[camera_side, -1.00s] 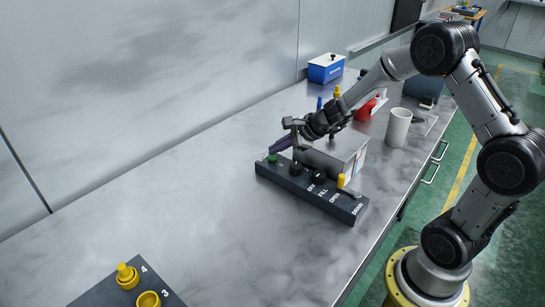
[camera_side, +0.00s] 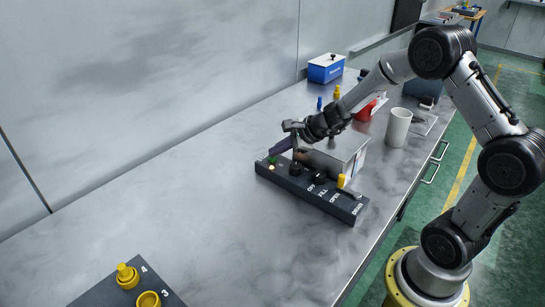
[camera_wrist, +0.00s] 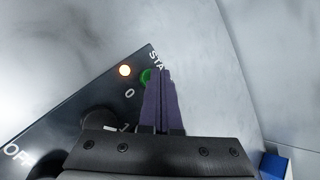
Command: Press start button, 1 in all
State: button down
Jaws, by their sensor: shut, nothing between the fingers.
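The start button is a green button at the far left end of the black control panel (camera_side: 300,192), by the partly hidden START label. In the wrist view the green button (camera_wrist: 146,77) is partly covered by my purple fingers. My gripper (camera_side: 271,152) is shut and empty, its fingertips pointing down at the button's end of the panel. In the wrist view the fingertips (camera_wrist: 160,72) overlap the button's right side and appear at or on it. Exact contact is hard to tell. A small round lamp (camera_wrist: 124,71) beside the button glows.
The panel also bears black knobs and a yellow-capped control (camera_side: 341,180). A metal box (camera_side: 338,152) stands right behind it. A white cup (camera_side: 397,127), a red item (camera_side: 366,111) and a blue box (camera_side: 326,68) stand farther back. Yellow parts (camera_side: 127,276) sit front left. The middle bench is clear.

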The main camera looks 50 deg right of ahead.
jog(key=shift+r, duration=0.1)
dwell(0.3)
jog(key=shift+r, duration=0.65)
jog(key=shift+r, duration=2.5)
